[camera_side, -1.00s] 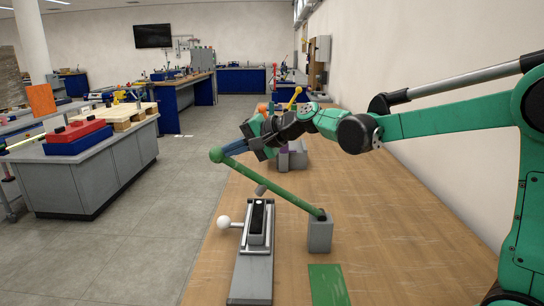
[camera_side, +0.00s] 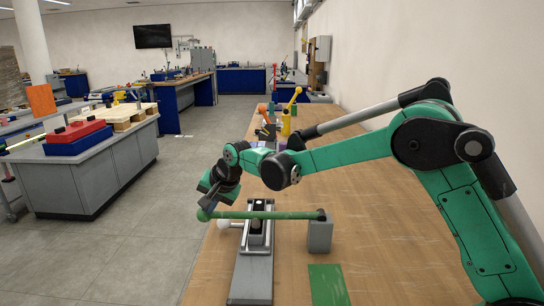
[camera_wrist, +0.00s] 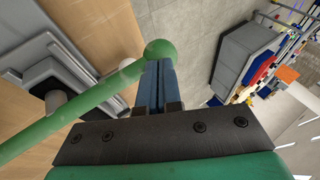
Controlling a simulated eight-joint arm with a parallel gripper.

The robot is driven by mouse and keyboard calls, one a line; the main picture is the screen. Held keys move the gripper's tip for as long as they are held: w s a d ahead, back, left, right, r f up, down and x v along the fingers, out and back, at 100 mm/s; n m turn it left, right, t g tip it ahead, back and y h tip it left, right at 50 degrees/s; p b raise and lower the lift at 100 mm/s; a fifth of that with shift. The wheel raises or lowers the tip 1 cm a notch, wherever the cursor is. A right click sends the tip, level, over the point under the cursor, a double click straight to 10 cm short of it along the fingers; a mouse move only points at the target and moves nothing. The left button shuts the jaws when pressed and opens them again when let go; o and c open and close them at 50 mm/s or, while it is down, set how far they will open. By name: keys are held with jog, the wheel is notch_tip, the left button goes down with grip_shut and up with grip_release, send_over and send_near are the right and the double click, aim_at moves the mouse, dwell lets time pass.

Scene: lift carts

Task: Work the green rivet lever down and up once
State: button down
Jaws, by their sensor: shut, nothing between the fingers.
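The green rivet lever (camera_side: 275,215) lies about level in the side view. It runs from its grey pivot block (camera_side: 320,235) on the right, across the grey rivet press (camera_side: 255,262), to a ball knob on the left. My gripper (camera_side: 204,203) is at the knob end. In the wrist view the lever (camera_wrist: 85,108) crosses from lower left to its ball knob. The blue fingers of my gripper (camera_wrist: 157,72) are shut together with nothing between them, their tips at the knob. I cannot tell whether they touch it.
A white ball handle (camera_side: 224,224) sticks out left of the press. A green mat (camera_side: 328,284) lies on the wooden bench (camera_side: 390,230). Behind the press stands a yellow lever (camera_side: 288,118). The bench to the right is mostly clear.

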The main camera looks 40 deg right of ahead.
jog(key=shift+f, duration=0.3)
